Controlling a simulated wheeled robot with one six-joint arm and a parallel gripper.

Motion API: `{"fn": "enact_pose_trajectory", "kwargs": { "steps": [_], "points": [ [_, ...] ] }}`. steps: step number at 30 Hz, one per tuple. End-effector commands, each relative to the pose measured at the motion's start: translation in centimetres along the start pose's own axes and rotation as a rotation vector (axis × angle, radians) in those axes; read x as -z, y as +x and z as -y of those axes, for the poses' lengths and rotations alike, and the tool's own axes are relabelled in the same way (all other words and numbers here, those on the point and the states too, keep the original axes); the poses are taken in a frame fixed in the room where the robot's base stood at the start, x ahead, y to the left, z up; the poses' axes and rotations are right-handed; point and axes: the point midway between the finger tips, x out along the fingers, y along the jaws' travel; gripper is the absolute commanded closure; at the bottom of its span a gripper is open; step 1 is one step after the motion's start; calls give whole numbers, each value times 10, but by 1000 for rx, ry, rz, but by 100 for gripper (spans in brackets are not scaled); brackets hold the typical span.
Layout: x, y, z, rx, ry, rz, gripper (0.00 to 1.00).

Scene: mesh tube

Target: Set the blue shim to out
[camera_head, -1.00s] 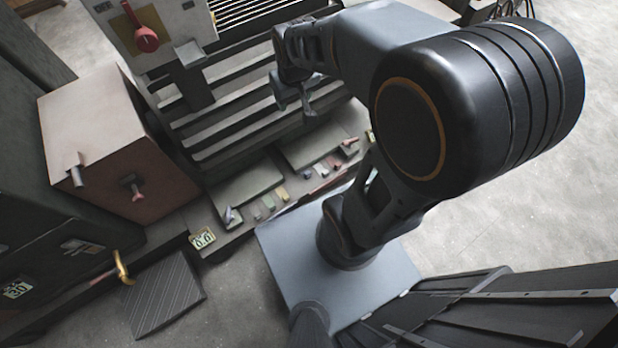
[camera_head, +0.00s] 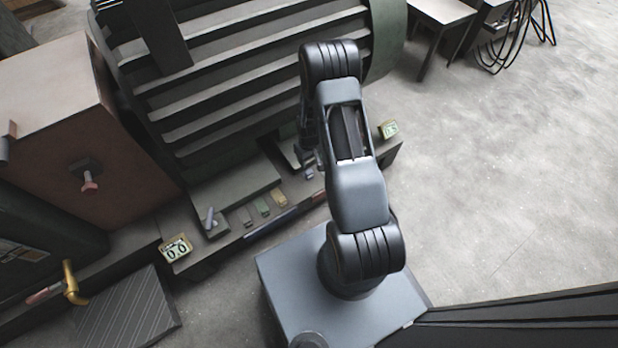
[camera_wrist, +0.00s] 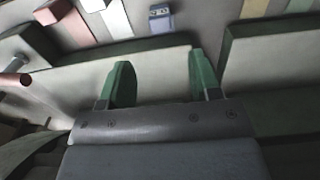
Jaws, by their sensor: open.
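A small blue block, which looks like the blue shim (camera_wrist: 160,18), shows at the top middle of the wrist view, beyond my fingertips and apart from them. I cannot tell its in or out setting. My gripper (camera_wrist: 163,84) is open, with two green-padded fingers spread and nothing between them. In the head view my gripper (camera_head: 307,158) is low over the right part of the ledge, mostly hidden by my arm.
Grey raised plates (camera_wrist: 265,55) flank my fingers. The ledge carries number signs (camera_head: 176,248) (camera_head: 389,129). A stepped machine (camera_head: 240,90) rises behind.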

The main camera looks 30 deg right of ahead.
Motion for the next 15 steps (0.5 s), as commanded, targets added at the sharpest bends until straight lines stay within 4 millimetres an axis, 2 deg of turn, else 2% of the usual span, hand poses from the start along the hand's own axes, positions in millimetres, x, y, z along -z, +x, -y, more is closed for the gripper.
{"fn": "enact_pose_trajectory", "kwargs": {
  "steps": [1, 6, 15],
  "points": [
    [-1, 13, 0, 1, 0, 3, 43],
    [-1, 47, 0, 1, 0, 3, 43],
    [-1, 97, 1, 1, 0, 3, 43]
  ]
}}
